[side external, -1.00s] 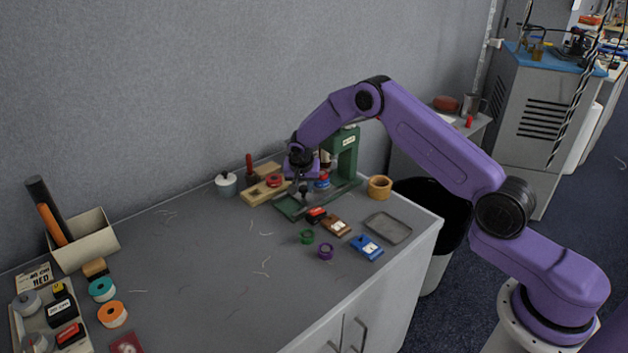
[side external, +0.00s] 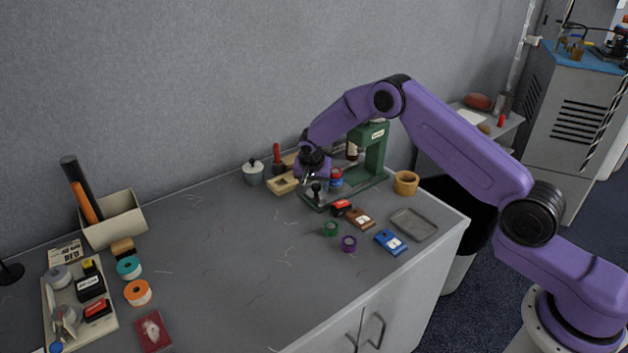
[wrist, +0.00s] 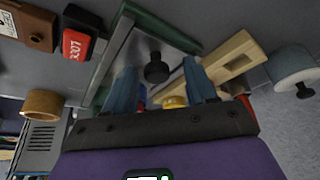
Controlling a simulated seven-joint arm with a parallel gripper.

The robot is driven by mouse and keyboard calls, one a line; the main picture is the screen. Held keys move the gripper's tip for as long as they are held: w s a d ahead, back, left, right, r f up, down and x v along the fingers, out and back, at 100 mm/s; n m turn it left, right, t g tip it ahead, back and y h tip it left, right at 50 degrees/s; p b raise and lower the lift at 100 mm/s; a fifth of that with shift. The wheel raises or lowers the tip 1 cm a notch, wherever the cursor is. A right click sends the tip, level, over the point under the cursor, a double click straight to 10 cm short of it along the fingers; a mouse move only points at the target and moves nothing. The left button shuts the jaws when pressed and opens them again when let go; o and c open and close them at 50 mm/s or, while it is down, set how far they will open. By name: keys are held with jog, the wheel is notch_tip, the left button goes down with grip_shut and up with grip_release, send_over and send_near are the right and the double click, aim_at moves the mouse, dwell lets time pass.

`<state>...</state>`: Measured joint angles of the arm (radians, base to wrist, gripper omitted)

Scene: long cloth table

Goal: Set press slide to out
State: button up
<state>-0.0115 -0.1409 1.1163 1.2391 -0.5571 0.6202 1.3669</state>
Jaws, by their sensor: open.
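The green press (side external: 376,152) stands upright near the back right of the table. Its slide (side external: 314,197) runs on the low front part and carries a black knob (side external: 316,188). In the wrist view the knob (wrist: 157,70) shows as a dark round top on the grey slide (wrist: 130,62) between green rails. My gripper (side external: 314,178) is over the front of the press, pointing down. In the wrist view my gripper's blue fingers (wrist: 160,84) are apart, one on each side of the knob. Whether they touch it is unclear.
A red stamp (side external: 342,207), a brown block (side external: 359,219) and a blue block (side external: 390,242) lie in front of the press. A wooden holder (side external: 283,184) is to its left, a wooden ring (side external: 405,183) to its right. The table's middle is clear.

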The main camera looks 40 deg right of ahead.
jog(key=v, duration=1.7)
jog(key=shift+r, duration=0.2)
jog(key=shift+a, duration=0.1)
jog(key=s+a+r+n+y, duration=0.1)
jog(key=s+a+r+n, duration=0.15)
jog(key=s, duration=0.45)
jog(key=s+a+r+n+g+y, duration=0.1)
jog(key=s+a+n, duration=0.1)
jog(key=s+n, duration=0.35)
jog(key=s+a+r+n, duration=0.2)
jog(key=s, duration=0.6)
jog(key=s+d+n, duration=0.2)
jog(key=s+n, duration=0.2)
jog(key=s, duration=0.4)
jog(key=s+d+f+n+g+y, duration=0.1)
jog(key=s+d+n, duration=0.2)
jog(key=s, duration=0.5)
jog(key=s+d+n+g, duration=0.1)
jog(key=s+d+n, duration=0.2)
jog(key=s, duration=0.6)
jog(key=shift+f+n+y, duration=0.25)
jog(key=shift+n+y, duration=0.05)
jog(key=shift+n, duration=0.5)
